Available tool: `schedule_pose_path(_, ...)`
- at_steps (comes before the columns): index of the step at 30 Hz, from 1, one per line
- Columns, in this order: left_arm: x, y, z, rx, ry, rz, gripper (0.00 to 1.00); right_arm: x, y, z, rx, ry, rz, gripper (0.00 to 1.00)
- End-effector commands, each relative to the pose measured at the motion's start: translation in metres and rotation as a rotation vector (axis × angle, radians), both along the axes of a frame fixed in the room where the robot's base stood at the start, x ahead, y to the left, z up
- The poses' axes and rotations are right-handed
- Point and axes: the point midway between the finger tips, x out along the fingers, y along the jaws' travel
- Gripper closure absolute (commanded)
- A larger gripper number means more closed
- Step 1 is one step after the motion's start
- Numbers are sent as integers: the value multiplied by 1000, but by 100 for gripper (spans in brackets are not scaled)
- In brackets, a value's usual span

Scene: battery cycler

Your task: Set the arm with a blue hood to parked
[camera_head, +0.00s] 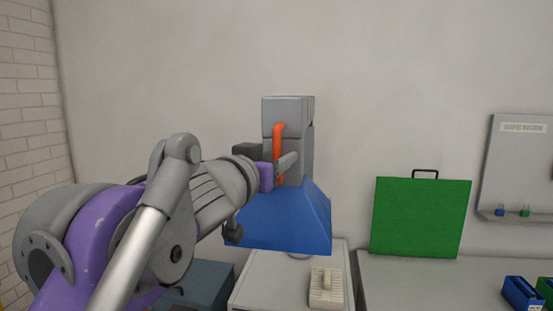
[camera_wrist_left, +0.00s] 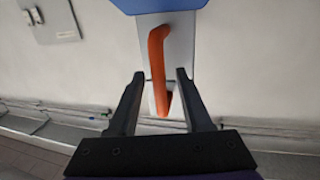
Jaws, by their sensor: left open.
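The blue hood (camera_head: 285,222) hangs below a grey upright block (camera_head: 283,112) in the middle of the head view. An orange handle (camera_head: 278,132) runs down the front of the block. My left gripper (camera_head: 288,162) is at the handle, with its arm coming in from the left and covering part of the hood. In the left wrist view the left gripper (camera_wrist_left: 160,74) is open, with the orange handle (camera_wrist_left: 157,50) between its fingers and a gap visible on each side. The blue hood (camera_wrist_left: 160,5) shows at the top edge there. My right gripper is not in view.
A light cabinet (camera_head: 262,275) stands below the hood with a beige ribbed object (camera_head: 326,285) on it. A green case (camera_head: 420,218) stands on the bench to the right. Blue bins (camera_head: 520,293) and a wall board (camera_head: 515,165) are further right. The wall above is clear.

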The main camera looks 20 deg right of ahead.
Motion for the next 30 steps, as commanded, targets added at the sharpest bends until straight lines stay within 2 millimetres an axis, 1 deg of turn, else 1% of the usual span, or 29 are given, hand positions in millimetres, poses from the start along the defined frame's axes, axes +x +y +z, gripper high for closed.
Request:
schedule_pose_path(9,-43,42,-4,1,2,2,50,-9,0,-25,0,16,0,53)
schedule_pose_path(15,-66,63,-3,0,1,1,50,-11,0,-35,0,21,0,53)
schedule_pose_path(21,-74,71,-1,1,1,1,50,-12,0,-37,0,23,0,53)
schedule_pose_path(30,-73,72,-2,2,2,7,50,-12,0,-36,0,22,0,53)
